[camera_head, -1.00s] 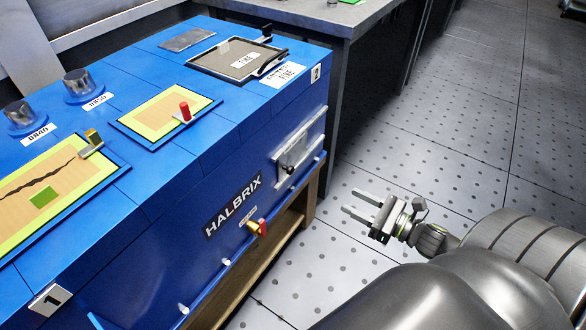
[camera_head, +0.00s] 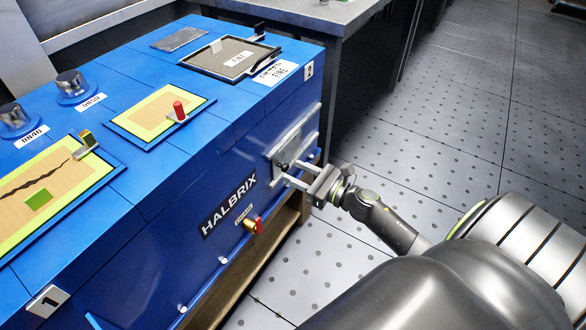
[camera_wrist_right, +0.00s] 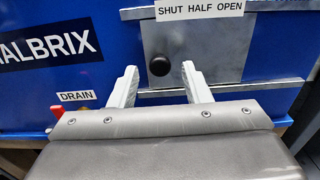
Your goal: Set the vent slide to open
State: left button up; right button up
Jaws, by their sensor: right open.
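The vent slide (camera_wrist_right: 205,50) is a grey metal plate with a black knob (camera_wrist_right: 159,66), set between two metal rails on the blue machine's side. Its label (camera_wrist_right: 200,10) reads SHUT HALF OPEN, and the knob sits below the SHUT end. The slide plate also shows in the head view (camera_head: 290,140). My right gripper (camera_head: 291,171) is open at the slide, with its fingers pointing at the machine. In the right wrist view the fingertips (camera_wrist_right: 159,72) stand either side of the knob with gaps. Whether they reach its depth is unclear. My left gripper is out of view.
The blue HALBRIX machine (camera_head: 160,210) fills the left. A red-handled drain valve (camera_head: 252,226) sits low on its side, left of the gripper. A grey bench (camera_head: 345,14) stands behind. The perforated floor (camera_head: 450,130) at the right is clear.

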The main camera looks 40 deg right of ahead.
jog(key=shift+x, duration=0.85)
jog(key=shift+c, duration=0.2)
grip_shut()
